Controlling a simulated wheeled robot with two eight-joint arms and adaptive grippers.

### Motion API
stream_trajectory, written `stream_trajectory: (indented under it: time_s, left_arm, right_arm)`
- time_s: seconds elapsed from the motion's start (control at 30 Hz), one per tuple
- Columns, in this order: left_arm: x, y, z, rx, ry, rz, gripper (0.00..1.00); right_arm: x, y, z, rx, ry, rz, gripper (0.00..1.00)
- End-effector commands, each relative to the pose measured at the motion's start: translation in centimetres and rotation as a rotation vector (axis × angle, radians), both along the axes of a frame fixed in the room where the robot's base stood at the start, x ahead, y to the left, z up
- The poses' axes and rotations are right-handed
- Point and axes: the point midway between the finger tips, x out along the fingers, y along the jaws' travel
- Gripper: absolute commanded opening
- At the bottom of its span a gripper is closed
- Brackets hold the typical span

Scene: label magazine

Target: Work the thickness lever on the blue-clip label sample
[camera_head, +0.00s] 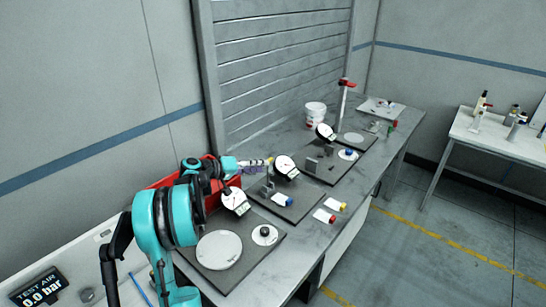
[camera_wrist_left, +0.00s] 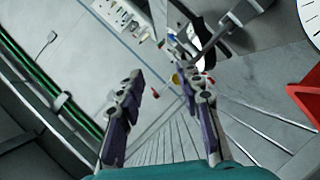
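The blue-clip label sample (camera_head: 283,200), a small white card with a blue end, lies on a dark plate on the bench in the head view. A round dial gauge (camera_head: 286,168) stands at the back of that plate. The thickness lever is too small to tell apart. My left gripper (camera_head: 267,162) is just left of the dial, above the plate's back edge; I cannot tell whether it touches. In the left wrist view its two fingers (camera_wrist_left: 163,100) are spread with nothing between them. My right gripper is not in view.
A red-clip card (camera_head: 322,216) and a yellow-clip card (camera_head: 336,206) lie near the bench's front edge. Another dial gauge (camera_head: 234,201) stands nearer, a third (camera_head: 325,132) farther back. A red bin (camera_head: 172,178) is behind my left arm. White tubs (camera_head: 315,112) stand by the slatted wall.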

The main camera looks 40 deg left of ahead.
Motion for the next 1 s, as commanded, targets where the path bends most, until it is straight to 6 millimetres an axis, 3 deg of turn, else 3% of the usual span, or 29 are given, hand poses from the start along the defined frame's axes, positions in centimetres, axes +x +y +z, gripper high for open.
stream_trajectory:
  time_s: [0.03, 0.1, 0.23, 0.7, 1.0]
  left_arm:
    - [-0.2, 1.6, -0.3, -0.011, -0.024, 0.011, 0.36]
    - [-0.4, 3.0, -0.5, -0.021, -0.050, 0.020, 0.36]
    - [-0.2, 3.9, -0.8, -0.031, -0.073, 0.024, 0.36]
    - [5.7, 1.2, -2.3, -0.031, -0.074, 0.024, 0.36]
    - [6.4, 1.0, -2.4, -0.031, -0.074, 0.025, 0.36]
  right_arm:
    - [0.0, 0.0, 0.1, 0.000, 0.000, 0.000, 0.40]
    - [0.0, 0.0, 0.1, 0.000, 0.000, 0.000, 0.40]
    - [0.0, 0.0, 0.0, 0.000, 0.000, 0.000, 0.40]
    - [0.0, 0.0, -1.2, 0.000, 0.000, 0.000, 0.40]
    - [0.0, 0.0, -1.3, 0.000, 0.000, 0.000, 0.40]
